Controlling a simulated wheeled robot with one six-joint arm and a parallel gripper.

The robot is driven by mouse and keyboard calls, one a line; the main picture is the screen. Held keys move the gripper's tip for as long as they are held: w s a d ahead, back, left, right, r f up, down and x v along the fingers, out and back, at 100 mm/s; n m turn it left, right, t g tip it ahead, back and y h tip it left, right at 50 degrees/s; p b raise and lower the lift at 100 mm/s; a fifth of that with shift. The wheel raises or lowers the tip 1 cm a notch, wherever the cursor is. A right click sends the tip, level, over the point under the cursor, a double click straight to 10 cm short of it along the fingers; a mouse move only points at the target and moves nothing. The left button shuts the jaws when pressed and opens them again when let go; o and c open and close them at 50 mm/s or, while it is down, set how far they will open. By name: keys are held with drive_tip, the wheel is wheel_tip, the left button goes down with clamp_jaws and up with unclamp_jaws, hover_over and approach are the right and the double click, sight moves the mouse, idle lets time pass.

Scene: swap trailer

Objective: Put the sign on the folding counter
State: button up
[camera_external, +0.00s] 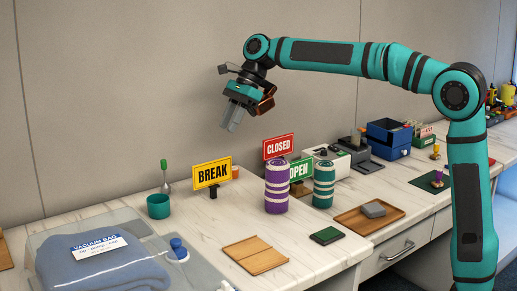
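A yellow BREAK sign (211,173) stands upright on a dark foot below my gripper. A red CLOSED sign (278,147) and a green OPEN sign (300,168) stand farther right, partly behind two rolls. The pale marble counter (205,228) runs along the wall; I cannot tell which section folds.
A purple striped roll (277,187) and a teal striped roll (324,184) stand before the signs. A teal cup (158,206), wooden board (255,255), dark green pad (327,236), wooden tray (350,221) and vacuum bag (100,265) lie around. Blue bins (389,138) stand behind.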

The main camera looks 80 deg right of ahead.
drive_tip(key=shift+s+d+r, duration=0.2)
drive_tip(key=shift+r, duration=0.3)
drive_tip(key=s+a+r+n+t+h, duration=0.2)
drive_tip(key=s+a+r+n+t, duration=0.1)
drive_tip(key=s+a+n, duration=0.4)
drive_tip(key=s+a+r+n+t+h, duration=0.25)
drive_tip(key=s+a+n, duration=0.25)
drive_tip(key=s+a, duration=0.3)
drive_tip(key=s+a+n+t, duration=0.3)
drive_tip(key=s+n, duration=0.4)
drive_tip(key=s, duration=0.4)
drive_tip(key=s+a+n+t, duration=0.4)
drive_tip(key=s+n, duration=0.4)
drive_tip(key=s, duration=0.4)
drive_tip(key=shift+a+f, duration=0.15)
drive_tip(key=shift+a, duration=0.15)
